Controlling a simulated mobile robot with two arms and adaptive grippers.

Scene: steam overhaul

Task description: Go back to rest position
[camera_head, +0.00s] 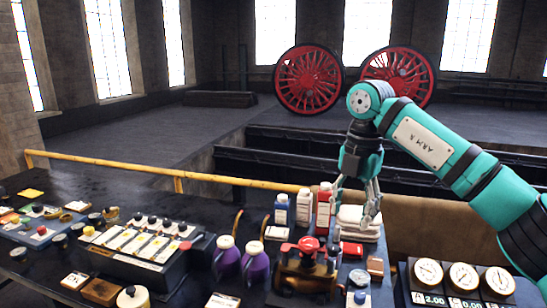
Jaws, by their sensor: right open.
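My right arm comes in from the right, and my right gripper (355,208) points down over the back part of the dark workbench (205,210). Its fingers are spread apart and I see nothing held between them. They hang in front of a stack of white folded cloths or pads (357,230), just right of a red bottle (325,205). I cannot tell whether the fingers touch anything. My left gripper is not in view.
A yellow rail (110,167) runs behind. Red wheels (308,80) stand far back.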

